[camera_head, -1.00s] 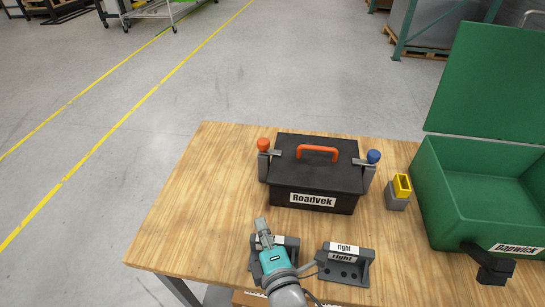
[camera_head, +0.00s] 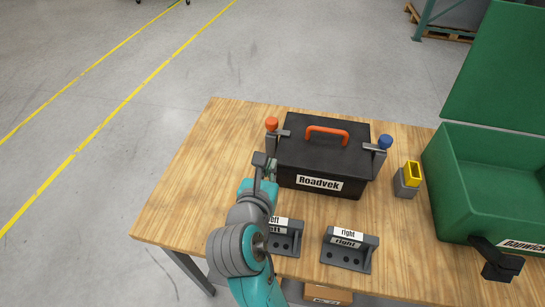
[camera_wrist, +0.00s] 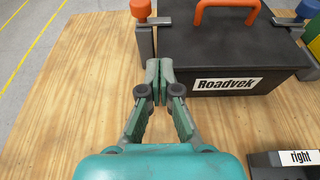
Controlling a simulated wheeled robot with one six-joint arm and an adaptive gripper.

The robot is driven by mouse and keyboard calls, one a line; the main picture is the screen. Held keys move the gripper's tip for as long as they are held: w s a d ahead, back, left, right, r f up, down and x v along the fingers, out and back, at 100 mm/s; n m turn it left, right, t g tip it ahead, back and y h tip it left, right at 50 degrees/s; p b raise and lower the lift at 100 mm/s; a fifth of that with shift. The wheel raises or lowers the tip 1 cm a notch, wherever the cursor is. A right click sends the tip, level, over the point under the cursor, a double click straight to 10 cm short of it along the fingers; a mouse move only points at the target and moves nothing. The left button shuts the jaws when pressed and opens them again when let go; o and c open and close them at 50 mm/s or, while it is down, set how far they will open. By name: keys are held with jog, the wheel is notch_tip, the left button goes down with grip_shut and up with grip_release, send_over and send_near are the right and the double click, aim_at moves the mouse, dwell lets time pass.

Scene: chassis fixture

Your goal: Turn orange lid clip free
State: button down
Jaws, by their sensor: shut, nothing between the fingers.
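The black lidded box (camera_head: 325,160) labelled Roadvek stands on the wooden table. The orange lid clip (camera_head: 271,124) is at its left end, with an orange knob above a grey bracket. The wrist view shows this orange clip (camera_wrist: 141,9) at the top, beyond the fingertips. My gripper (camera_wrist: 153,68) is shut and empty, its fingertips together at the box's front left, below and apart from the knob in the picture. In the head view my gripper (camera_head: 269,170) partly covers the lower bracket. I cannot tell whether it touches the bracket.
A blue-knobbed clip (camera_head: 385,142) sits at the box's right end. An orange handle (camera_head: 327,131) stands on the lid. Holders labelled left (camera_head: 287,242) and right (camera_head: 348,252) lie in front. A yellow-and-grey block (camera_head: 408,180) and green crate (camera_head: 490,200) stand right. Table left of the box is clear.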

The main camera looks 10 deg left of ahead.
send_near(283, 131)
jog(key=x, duration=0.4)
jog(key=shift+w+f, duration=0.15)
jog(key=shift+f, duration=0.05)
jog(key=shift+w, duration=0.55)
